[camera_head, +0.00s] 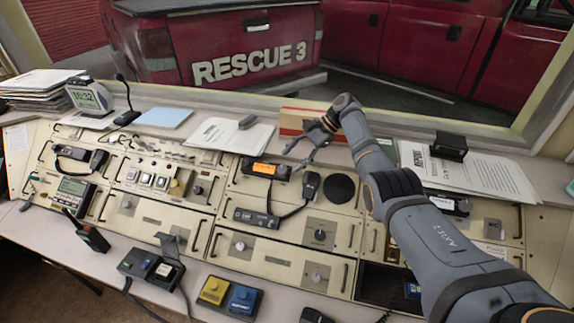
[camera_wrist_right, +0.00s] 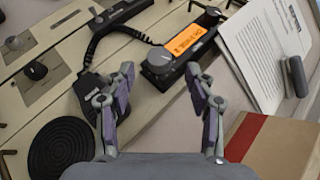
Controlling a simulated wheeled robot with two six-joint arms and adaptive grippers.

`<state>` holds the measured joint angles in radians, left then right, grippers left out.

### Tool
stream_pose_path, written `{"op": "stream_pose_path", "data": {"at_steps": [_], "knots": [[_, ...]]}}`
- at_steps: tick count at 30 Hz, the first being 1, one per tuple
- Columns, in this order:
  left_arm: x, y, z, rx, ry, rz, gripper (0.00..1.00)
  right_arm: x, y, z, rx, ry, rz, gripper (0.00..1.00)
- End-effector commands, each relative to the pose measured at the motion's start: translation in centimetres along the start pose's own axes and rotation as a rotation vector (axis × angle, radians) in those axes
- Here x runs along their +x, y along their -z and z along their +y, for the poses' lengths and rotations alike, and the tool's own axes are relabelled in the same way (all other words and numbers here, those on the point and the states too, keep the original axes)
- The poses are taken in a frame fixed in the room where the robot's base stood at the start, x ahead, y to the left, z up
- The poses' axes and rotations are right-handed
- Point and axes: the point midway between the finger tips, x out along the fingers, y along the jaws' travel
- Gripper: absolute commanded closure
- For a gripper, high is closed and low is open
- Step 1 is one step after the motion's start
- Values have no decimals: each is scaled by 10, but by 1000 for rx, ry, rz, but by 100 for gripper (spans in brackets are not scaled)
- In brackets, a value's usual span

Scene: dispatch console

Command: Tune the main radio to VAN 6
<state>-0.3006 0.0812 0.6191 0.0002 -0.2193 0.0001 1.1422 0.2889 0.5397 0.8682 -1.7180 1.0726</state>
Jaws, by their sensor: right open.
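The radio with a lit orange display (camera_head: 265,169) is set in the upper middle of the console. My right gripper (camera_head: 293,159) is open and empty above the radio's right end. My left gripper is in no view.
A handset microphone (camera_head: 311,184) with a coiled cord sits right of the radio, near a round speaker grille (camera_head: 339,188). A red and tan box (camera_head: 300,117) stands behind, under my right wrist. Papers (camera_head: 228,133) lie on the ledge. Several other knobs and handles cover the panels.

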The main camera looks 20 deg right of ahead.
Motion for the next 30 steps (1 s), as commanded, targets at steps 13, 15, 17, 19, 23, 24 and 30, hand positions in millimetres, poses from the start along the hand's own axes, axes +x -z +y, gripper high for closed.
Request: {"op": "stream_pose_path", "data": {"at_steps": [13,15,17,19,23,24,30], "knots": [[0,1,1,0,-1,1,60,-77,0,0,0,-2,-1,45],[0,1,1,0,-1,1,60,-78,0,0,0,-2,-1,45],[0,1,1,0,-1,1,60,-78,0,0,0,-2,-1,45],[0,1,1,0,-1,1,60,-78,0,0,0,-2,-1,45],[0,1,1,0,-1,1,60,-78,0,0,0,-2,-1,45],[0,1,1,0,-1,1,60,-78,0,0,0,-2,-1,45],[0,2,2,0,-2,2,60,-77,0,0,0,-2,-1,45]]}}
